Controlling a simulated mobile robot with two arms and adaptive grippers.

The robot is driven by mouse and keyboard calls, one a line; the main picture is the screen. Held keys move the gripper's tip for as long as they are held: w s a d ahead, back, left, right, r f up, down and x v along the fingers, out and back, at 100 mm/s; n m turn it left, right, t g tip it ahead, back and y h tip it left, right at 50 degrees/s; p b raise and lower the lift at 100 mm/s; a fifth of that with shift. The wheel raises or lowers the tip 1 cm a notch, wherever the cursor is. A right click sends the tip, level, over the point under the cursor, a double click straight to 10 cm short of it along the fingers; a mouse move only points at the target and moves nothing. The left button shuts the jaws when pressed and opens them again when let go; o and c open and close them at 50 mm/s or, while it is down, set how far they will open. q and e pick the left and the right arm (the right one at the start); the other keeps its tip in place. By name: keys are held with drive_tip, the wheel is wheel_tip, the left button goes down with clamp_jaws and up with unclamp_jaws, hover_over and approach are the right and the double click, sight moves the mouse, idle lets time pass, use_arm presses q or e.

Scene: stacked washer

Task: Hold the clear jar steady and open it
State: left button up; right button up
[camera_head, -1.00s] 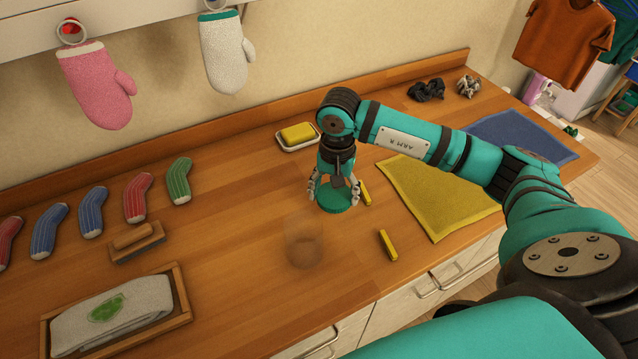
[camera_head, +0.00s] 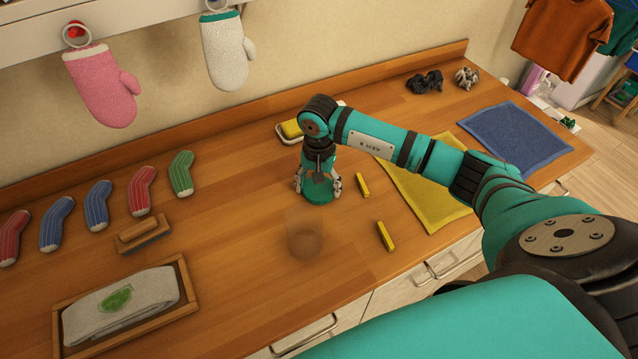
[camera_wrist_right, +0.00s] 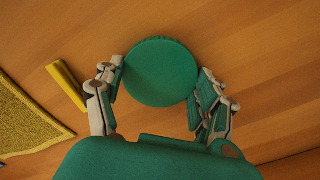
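The clear jar (camera_head: 305,240) stands on the wooden counter in the head view; it is see-through and faint, with no lid visible on its mouth. My right gripper (camera_head: 319,187) is behind it and slightly right, pointing down, with its fingers on both sides of a round teal lid (camera_head: 321,196). In the right wrist view the lid (camera_wrist_right: 160,73) sits between the fingers, which touch its rim on both sides. The lid is apart from the jar in the picture; its exact height above the counter is hard to tell. My left gripper is not in view.
Two yellow sticks (camera_head: 385,236) and a yellow cloth (camera_head: 424,190) lie to the right. A soap dish (camera_head: 286,138) is behind my arm. A brush (camera_head: 144,237), several socks and a wooden tray (camera_head: 190,300) are left. Counter between brush and jar is clear.

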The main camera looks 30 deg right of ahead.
drive_tip(key=o, duration=0.5)
drive_tip(key=shift+c, duration=0.2)
